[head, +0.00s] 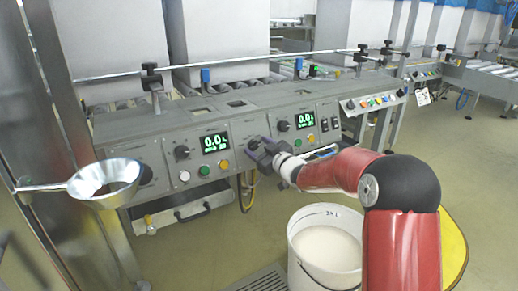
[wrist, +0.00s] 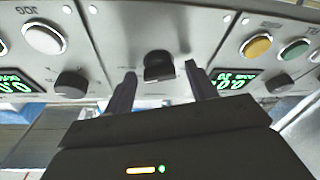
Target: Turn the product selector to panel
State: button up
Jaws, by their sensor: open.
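A dark rotary knob (wrist: 158,66) sits on the narrow grey middle panel of the console in the wrist view, which looks upside down. I take it for the product selector, but its label is too small to read. My gripper (wrist: 160,72) is open, with one finger on each side of the knob, apart from it as far as I can see. In the head view my gripper (head: 263,151) is at the middle of the console front and largely hides this knob. The position the knob points to cannot be told.
Other dark knobs (head: 182,152) (head: 283,126) sit beside lit displays (head: 215,143) (head: 306,119), with coloured buttons near them. A metal funnel (head: 104,181) is at the left. A white bucket (head: 325,248) stands below my arm.

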jog(key=shift+w, duration=0.1)
jog(key=c, duration=1)
